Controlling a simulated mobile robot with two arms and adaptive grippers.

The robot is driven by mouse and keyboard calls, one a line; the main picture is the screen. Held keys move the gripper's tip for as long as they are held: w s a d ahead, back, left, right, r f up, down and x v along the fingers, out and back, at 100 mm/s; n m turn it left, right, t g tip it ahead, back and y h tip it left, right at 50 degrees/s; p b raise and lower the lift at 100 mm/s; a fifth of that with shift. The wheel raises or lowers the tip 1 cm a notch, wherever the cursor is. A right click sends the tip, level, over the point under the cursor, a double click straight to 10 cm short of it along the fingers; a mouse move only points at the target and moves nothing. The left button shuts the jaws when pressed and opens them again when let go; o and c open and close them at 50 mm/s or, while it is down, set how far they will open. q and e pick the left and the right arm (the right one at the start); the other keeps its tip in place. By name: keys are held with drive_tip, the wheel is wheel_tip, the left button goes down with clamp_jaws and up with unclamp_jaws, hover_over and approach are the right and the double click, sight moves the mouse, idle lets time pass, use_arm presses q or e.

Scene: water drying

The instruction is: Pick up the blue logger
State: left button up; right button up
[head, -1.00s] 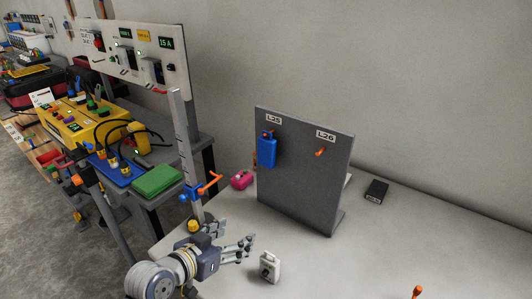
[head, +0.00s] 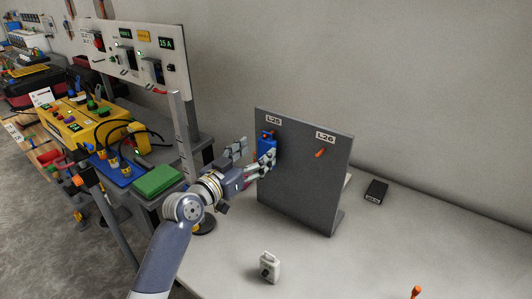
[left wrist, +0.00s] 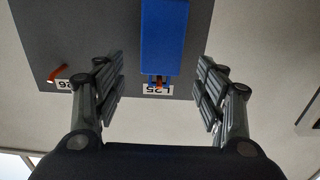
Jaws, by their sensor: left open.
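The blue logger (head: 266,145) hangs on the peg under the L25 label of the grey upright panel (head: 305,180). In the head view my left gripper (head: 252,162) is at the logger, and its fingers hide the logger's lower part. In the left wrist view the blue logger (left wrist: 164,38) shows between and beyond the two open fingers of my left gripper (left wrist: 160,92), with clear gaps on both sides. The fingers do not touch it there. My right gripper is not in view.
The L26 peg (head: 320,153) on the panel is empty. A white device (head: 269,267) stands on the pale table in front of the panel. A black box (head: 376,190) lies to the right. A green block (head: 157,180) and a yellow unit (head: 85,122) are on the left bench.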

sight(265, 146)
use_arm(q)
drive_tip(key=shift+p+x, duration=0.5)
drive_tip(key=shift+x, duration=2.05)
drive_tip(key=c, duration=1.2)
